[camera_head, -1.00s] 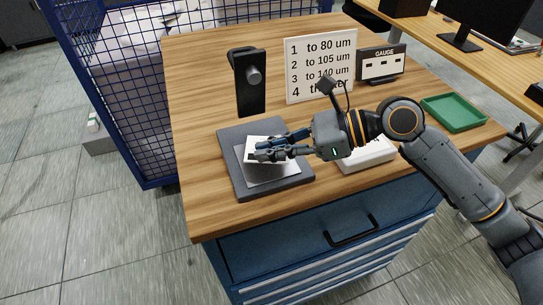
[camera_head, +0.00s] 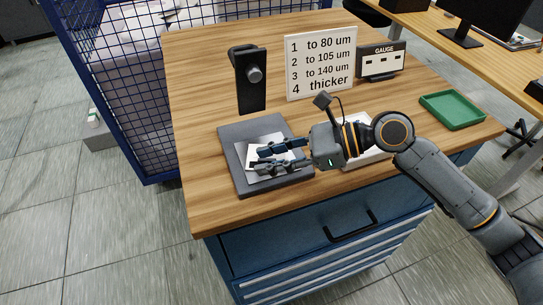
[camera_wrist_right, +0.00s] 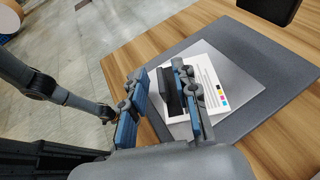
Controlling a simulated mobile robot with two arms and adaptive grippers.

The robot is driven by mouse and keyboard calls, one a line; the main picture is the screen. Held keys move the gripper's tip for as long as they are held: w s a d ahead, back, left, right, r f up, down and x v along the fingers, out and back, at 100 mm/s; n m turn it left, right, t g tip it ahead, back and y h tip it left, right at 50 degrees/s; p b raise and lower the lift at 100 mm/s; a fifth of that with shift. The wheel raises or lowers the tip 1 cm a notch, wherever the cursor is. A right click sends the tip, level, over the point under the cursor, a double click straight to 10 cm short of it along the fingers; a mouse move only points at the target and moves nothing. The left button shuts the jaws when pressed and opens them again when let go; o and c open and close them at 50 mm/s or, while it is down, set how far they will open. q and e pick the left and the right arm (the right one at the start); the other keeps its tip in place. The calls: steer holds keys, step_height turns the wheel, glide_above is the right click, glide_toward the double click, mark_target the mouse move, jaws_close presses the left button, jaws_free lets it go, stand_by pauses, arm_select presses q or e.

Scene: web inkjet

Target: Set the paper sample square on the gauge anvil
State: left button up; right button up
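The paper sample (camera_head: 259,154) is a white sheet lying on the silver plate of the gauge anvil (camera_head: 283,178), partly hidden by my fingers. In the right wrist view the sample (camera_wrist_right: 212,80) shows printed text and small colour patches. The silver plate (camera_wrist_right: 243,75) extends beyond it, on a dark grey base (camera_wrist_right: 285,62). My right gripper (camera_head: 262,160) is over the sample, its fingers spread apart; it also shows in the wrist view (camera_wrist_right: 160,97) with a gap between the fingers. Whether the fingers touch the sheet is unclear. My left gripper is not in view.
A black stand with a knob (camera_head: 251,85) is behind the anvil. A thickness sign (camera_head: 320,65) and a gauge display (camera_head: 382,63) stand at the back. A white block (camera_head: 368,150) is partly behind my right wrist. A green tray (camera_head: 453,109) is at the right.

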steer(key=b+v, duration=0.2)
steer(key=v, duration=0.8)
steer(key=shift+d+r+b, duration=0.2)
steer(key=shift+d+b, duration=0.15)
steer(key=shift+d+r, duration=0.35)
steer(key=shift+d, duration=0.15)
